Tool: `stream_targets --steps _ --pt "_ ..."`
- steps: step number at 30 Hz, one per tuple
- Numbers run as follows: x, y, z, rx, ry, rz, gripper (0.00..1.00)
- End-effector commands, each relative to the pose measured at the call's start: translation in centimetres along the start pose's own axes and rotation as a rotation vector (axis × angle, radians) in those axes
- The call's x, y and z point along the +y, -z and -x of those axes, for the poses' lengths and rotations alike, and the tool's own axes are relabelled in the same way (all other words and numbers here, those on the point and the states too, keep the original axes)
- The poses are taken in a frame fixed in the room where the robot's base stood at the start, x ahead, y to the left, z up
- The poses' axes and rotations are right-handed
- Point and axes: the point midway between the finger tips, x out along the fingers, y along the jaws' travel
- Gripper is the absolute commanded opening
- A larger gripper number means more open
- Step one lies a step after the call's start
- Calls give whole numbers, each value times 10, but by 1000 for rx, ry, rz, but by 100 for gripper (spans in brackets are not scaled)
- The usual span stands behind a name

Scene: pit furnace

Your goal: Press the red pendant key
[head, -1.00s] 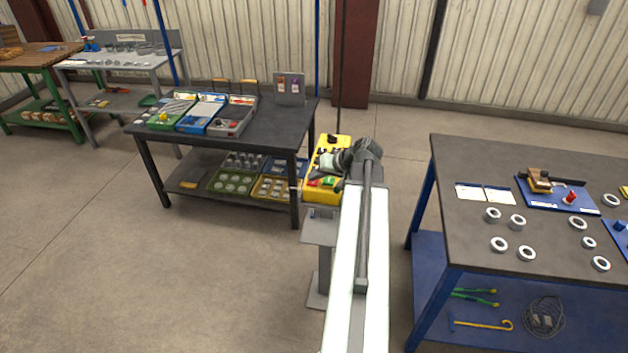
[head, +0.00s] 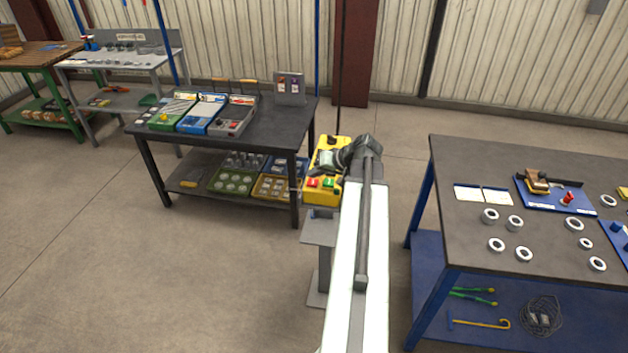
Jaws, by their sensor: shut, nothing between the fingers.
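The yellow pendant (head: 320,197) stands on a grey stand in the middle of the head view. Its red key (head: 312,183) is on the near face at the left, with a green key (head: 328,183) beside it on the right. Both keys show clear of my gripper. My wrist and arm hide the pendant's right side.
A dark bench (head: 268,125) with several trays stands to the left, close to the pendant. A blue-legged bench (head: 450,165) with several rings stands to the right. A thin dark cable (head: 339,80) hangs behind the pendant. The floor at the front left is clear.

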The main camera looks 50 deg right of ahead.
Motion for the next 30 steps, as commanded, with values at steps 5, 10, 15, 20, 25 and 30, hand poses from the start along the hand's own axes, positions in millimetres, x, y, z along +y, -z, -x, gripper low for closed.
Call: stream_targets --steps 5,10,15,20,25,30 --pt "-11 11 15 0 0 0 0" --pt "-20 20 27 0 0 0 0" --pt "-26 26 35 0 0 0 0" --pt "-24 24 33 0 0 0 0" --pt "-24 24 33 0 0 0 0" --pt "-24 24 33 0 0 0 0"
